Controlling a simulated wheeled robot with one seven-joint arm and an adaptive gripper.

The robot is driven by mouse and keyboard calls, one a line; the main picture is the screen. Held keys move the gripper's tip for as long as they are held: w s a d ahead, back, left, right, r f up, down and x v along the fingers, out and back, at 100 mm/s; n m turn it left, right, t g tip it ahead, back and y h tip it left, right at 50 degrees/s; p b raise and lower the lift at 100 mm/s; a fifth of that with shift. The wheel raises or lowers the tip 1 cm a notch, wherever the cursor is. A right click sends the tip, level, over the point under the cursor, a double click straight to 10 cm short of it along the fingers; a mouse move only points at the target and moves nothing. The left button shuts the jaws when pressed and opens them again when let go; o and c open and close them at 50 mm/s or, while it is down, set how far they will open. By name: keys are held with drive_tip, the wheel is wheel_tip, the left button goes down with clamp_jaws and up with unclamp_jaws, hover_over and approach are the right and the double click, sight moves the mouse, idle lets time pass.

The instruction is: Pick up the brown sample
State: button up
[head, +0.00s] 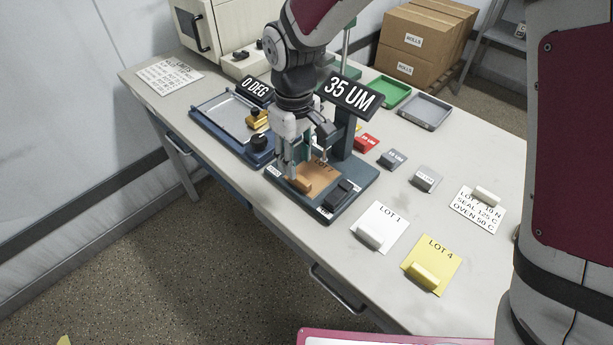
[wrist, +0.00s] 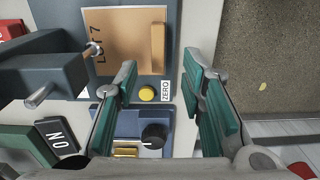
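The brown sample is a flat brown sheet marked LOT 7 with a raised brown grip block along one edge. It lies on the dark blue gauge base in the head view (head: 321,170) and in the wrist view (wrist: 122,38). A thin metal probe tip of the gauge (wrist: 60,75) reaches over the sheet. My gripper is over the gauge in the head view (head: 306,165). In the wrist view my gripper (wrist: 161,65) is open, its teal pads apart with nothing between them. The grip block lies ahead of the gap. The head view partly hides the sheet behind my fingers.
The gauge's sign (head: 350,97) reads 35 UM. A blue tray device (head: 205,113) with a 0 DEG sign stands left of it. White LOT 1 (head: 387,222) and yellow LOT 4 (head: 438,256) samples lie near the front edge.

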sight(300, 177)
drive_tip(key=f, duration=0.4)
drive_tip(key=shift+s+d, duration=0.1)
drive_tip(key=shift+d, duration=0.2)
drive_tip(key=shift+f, duration=0.7)
clamp_jaws()
